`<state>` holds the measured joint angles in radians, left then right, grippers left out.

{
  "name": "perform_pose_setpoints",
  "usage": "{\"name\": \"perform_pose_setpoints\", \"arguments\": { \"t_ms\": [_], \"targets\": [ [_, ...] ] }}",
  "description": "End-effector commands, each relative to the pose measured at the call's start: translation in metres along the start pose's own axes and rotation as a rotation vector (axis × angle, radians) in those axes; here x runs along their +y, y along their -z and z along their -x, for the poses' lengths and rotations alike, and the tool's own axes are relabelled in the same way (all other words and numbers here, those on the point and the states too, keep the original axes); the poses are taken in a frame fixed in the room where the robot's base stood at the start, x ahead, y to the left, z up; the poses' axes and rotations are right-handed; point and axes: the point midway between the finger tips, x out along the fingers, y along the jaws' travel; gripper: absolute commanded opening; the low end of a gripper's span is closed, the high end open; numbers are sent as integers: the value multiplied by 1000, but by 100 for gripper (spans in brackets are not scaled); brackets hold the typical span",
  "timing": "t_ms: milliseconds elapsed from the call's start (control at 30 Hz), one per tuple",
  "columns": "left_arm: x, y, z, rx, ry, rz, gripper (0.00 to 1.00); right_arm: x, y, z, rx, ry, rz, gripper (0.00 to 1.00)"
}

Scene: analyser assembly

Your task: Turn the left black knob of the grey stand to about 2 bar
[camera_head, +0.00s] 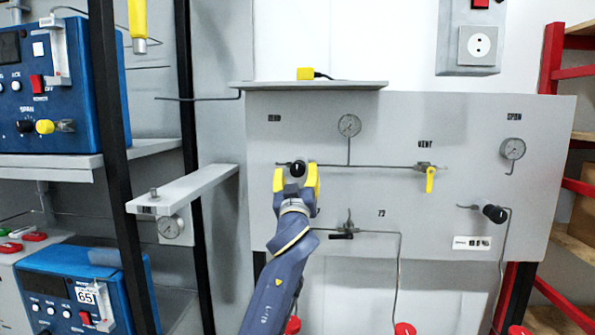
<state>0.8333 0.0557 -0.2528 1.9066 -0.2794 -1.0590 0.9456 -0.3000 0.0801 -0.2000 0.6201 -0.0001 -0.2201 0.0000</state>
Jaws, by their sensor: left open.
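The grey stand (385,125) is an upright panel in the middle and right of the head view. Its left black knob (297,168) sits on a thin horizontal pipe. My left gripper (297,180) is at this knob, with its yellow fingers open on either side of it. I cannot tell whether the fingers touch the knob. A round gauge (349,125) stands above and to the right of the knob; its needle is too small to read. A second black knob (494,213) is at the right of the panel, below another gauge (512,149). My right gripper is not in view.
A yellow valve handle (430,180) hangs right of the gripper, and a small black-handled valve (346,230) sits below. A shelf (310,86) tops the panel. Blue instruments (60,95) and black posts (113,150) stand at left; red shelving (553,75) stands at right.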

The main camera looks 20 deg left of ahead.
Motion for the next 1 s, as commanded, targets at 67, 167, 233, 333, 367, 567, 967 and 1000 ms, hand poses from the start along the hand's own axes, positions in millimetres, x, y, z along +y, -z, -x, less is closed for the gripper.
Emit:
{"name": "perform_pose_setpoints", "arguments": {
  "t_ms": [67, 167, 233, 333, 367, 567, 967, 1000],
  "targets": [
    [0, 0, -8, 0, 0, -2, 59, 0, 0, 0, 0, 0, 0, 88],
    [0, 0, -16, 0, 0, -2, 59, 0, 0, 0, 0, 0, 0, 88],
    [0, 0, -19, -1, 0, -1, 59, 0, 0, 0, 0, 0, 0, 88],
    [0, 0, -21, -1, 0, 0, 59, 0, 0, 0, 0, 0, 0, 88],
    [0, 0, -22, -1, 0, 0, 59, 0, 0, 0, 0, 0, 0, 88],
    [0, 0, -23, -1, 0, 0, 59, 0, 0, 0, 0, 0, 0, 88],
    [0, 0, -22, -1, 0, 0, 26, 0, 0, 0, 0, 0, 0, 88],
    [0, 0, -22, -1, 0, 0, 21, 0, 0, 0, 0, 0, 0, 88]
  ]
}}
